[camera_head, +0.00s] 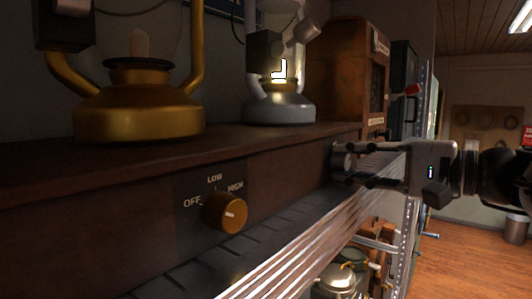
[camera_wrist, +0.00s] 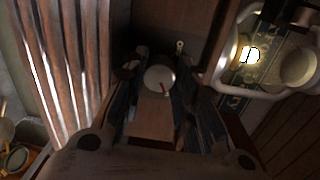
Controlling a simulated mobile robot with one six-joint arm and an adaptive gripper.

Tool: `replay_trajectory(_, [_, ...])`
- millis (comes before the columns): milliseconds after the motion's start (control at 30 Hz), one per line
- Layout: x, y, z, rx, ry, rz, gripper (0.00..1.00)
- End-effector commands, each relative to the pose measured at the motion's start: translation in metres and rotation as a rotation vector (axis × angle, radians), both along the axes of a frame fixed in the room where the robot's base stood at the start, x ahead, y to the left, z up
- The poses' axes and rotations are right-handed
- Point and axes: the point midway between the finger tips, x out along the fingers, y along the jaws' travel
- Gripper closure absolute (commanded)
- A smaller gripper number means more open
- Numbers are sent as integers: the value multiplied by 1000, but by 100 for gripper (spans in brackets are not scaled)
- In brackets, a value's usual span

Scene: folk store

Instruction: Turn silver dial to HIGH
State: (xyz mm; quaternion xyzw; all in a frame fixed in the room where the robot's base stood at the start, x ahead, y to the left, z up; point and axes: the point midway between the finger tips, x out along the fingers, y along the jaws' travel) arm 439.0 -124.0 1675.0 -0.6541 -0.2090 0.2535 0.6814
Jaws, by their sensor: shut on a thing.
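The silver dial (camera_head: 341,160) sits on the front face of the wooden shelf, near its right end. My gripper (camera_head: 352,163) reaches it from the right, with its fingers shut around the dial's sides. The labels around this dial are hidden or too dark to read. A gold dial (camera_head: 226,212) with OFF, LOW and HIGH labels is farther left on the same shelf face.
A gold lantern (camera_head: 138,103) and a silver lantern (camera_head: 280,98) stand on the shelf above the dials. Glossy ribbed strips (camera_head: 325,222) run below and in front of the shelf. A rusty cabinet (camera_head: 357,75) stands behind. Open wooden floor (camera_head: 462,265) lies to the right.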

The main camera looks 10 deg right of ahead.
Motion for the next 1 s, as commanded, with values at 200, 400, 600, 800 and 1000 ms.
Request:
replay_trajectory(200, [0, 0, 1, 20, 12, 0, 97])
replay_trajectory(400, [0, 0, 1, 22, 13, 0, 97])
replay_trajectory(600, [0, 0, 1, 20, 13, 0, 69])
replay_trajectory(800, [0, 0, 0, 20, 14, 0, 56])
replay_trajectory(1000, [0, 0, -1, 20, 17, 0, 52])
